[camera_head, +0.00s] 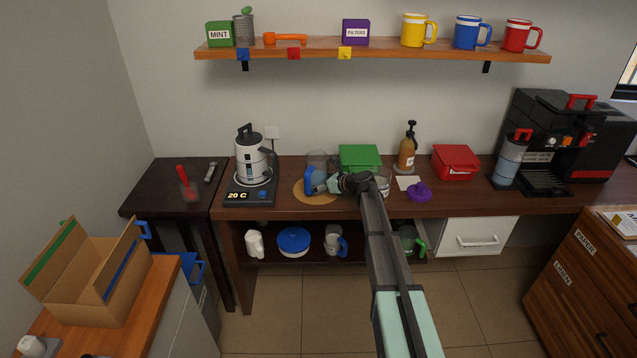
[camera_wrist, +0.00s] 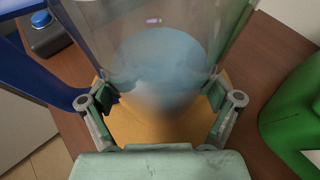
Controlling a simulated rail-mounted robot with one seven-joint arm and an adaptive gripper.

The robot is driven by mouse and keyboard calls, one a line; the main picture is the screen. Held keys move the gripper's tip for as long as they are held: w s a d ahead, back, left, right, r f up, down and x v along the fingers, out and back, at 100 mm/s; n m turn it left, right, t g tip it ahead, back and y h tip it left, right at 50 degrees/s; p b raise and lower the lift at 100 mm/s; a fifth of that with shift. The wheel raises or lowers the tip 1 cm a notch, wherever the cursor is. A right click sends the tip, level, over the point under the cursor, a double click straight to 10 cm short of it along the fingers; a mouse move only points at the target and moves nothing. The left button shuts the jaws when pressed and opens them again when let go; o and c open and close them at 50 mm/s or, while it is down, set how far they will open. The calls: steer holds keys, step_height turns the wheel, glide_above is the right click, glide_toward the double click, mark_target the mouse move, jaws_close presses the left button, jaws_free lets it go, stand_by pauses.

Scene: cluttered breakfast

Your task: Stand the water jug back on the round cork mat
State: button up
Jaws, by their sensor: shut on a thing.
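The water jug (camera_head: 317,160) is clear with a blue handle (camera_head: 309,179), and it looks roughly upright at the round cork mat (camera_head: 299,191). In the wrist view the clear jug (camera_wrist: 165,55) holds pale blue water, and its blue handle (camera_wrist: 38,80) is at the left. The tan mat (camera_wrist: 140,130) shows below it. My gripper (camera_head: 329,185) is shut on the jug's body, with one finger on each side in the wrist view (camera_wrist: 161,98). I cannot tell whether the jug's base touches the mat.
A kettle (camera_head: 249,158) on its base (camera_head: 240,198) stands left of the mat. A green box (camera_head: 359,156) is close behind on the right. A brown pump bottle (camera_head: 407,150), purple lid (camera_head: 420,192) and red box (camera_head: 456,161) are farther right. My arm crosses the counter's front edge.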

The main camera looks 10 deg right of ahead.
steer(key=o, duration=1.5)
steer(key=shift+f, duration=0.1)
steer(key=shift+o, duration=0.2)
steer(key=b+v, duration=0.1)
steer(key=v, duration=1.1)
steer(key=shift+r, duration=0.2)
